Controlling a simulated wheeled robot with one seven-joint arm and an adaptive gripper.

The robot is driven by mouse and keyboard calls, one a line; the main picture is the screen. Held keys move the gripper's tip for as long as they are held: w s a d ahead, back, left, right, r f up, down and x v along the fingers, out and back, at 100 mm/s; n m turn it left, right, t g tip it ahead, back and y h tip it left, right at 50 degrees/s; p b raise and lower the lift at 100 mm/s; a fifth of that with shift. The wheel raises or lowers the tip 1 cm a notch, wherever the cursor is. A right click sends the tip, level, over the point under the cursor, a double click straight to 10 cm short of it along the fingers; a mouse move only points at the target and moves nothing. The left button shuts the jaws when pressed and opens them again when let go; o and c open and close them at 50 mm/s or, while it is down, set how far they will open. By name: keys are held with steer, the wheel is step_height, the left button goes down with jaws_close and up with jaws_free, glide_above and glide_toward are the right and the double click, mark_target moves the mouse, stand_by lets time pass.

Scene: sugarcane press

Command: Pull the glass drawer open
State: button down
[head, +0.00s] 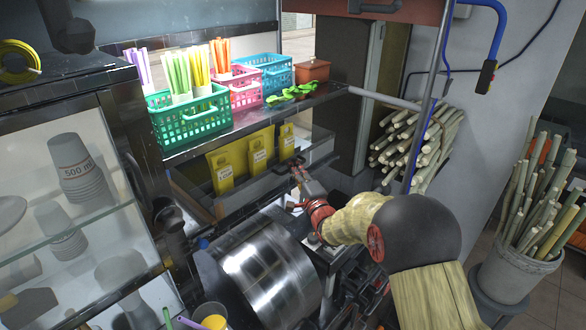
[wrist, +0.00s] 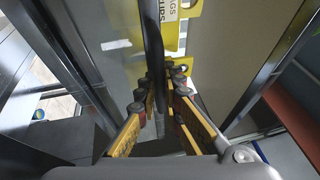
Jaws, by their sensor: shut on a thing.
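The glass drawer (head: 311,154) is under the shelf, with yellow labelled packets (head: 225,168) showing in it and a dark rail along its front. My gripper (head: 294,166) is at that rail, near its right part. In the wrist view, my gripper (wrist: 166,78) has its fingers closed around a dark narrow bar (wrist: 152,35), which looks like the drawer's handle. A yellow packet with a white label (wrist: 172,12) shows beyond the bar. The exact finger contact is partly hidden by the fingers.
Green (head: 190,118), pink (head: 238,88) and blue (head: 270,72) baskets stand on the shelf above. A shiny metal drum (head: 268,268) is below and left of my arm. A glass cabinet (head: 70,235) with cups stands at left. Cane fills a bucket (head: 507,272) at right.

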steer(key=shift+f, duration=0.1)
stand_by(0.5)
steer(key=s+d+b, duration=0.1)
steer(key=s+d, duration=1.1)
steer(key=shift+s+d, duration=0.2)
steer(key=shift+s, duration=0.05)
stand_by(0.4)
steer(key=c, duration=1.9)
jaws_free()
steer(key=v, duration=1.2)
steer(key=shift+w, duration=0.1)
